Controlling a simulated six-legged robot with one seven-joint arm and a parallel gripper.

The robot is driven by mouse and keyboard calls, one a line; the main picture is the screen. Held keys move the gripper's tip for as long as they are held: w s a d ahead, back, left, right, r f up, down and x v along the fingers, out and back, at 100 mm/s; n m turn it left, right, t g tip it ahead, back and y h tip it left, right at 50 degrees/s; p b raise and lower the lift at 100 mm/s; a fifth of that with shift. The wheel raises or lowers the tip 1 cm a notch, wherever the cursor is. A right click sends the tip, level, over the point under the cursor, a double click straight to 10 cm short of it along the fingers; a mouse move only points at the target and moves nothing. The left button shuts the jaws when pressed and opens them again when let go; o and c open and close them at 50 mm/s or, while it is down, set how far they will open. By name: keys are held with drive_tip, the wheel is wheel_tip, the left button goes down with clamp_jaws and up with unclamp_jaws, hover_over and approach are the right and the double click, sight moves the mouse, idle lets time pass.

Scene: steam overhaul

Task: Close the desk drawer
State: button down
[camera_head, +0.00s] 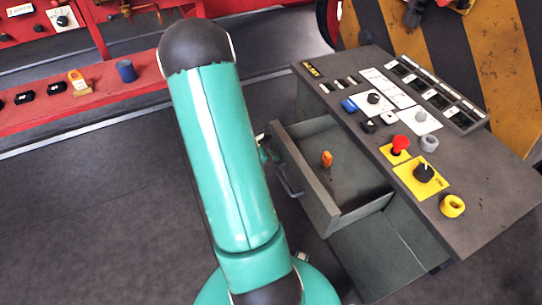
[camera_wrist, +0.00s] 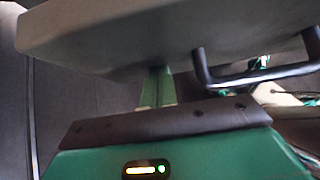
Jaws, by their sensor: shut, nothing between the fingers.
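The desk drawer (camera_head: 303,178) is grey and stands pulled out from the left side of the desk (camera_head: 482,205) in the head view. Its dark bar handle (camera_head: 287,182) is on the front panel, and it also shows in the wrist view (camera_wrist: 255,77). A small orange item (camera_head: 327,158) is inside the drawer. My gripper (camera_head: 266,153) is shut and empty, close to the outer side of the drawer front near its far end. My green arm hides most of it. I cannot tell whether it touches the drawer. The wrist view shows a pale grey panel (camera_wrist: 110,30) very close.
The desk top carries a red button (camera_head: 400,143), a black knob on a yellow plate (camera_head: 423,172), a yellow ring (camera_head: 452,206) and several switches. A red bench (camera_head: 145,75) runs along the back left. The dark floor (camera_head: 90,210) at the left is clear.

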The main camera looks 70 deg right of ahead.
drive_tip(key=shift+s+d, duration=0.1)
hover_over(316, 151)
drive_tip(key=s+d, duration=0.3)
drive_tip(key=shift+w+a, duration=0.25)
drive_tip(key=shift+s+d+r, duration=0.1)
drive_tip(key=shift+s+d, duration=0.1)
drive_tip(key=shift+s, duration=0.25)
drive_tip(key=shift+w+a, duration=0.1)
drive_tip(key=shift+w, duration=0.2)
drive_tip(key=w+a, duration=0.2)
drive_tip(key=w, duration=0.1)
drive_tip(key=shift+a, duration=0.35)
drive_tip(key=v, duration=1)
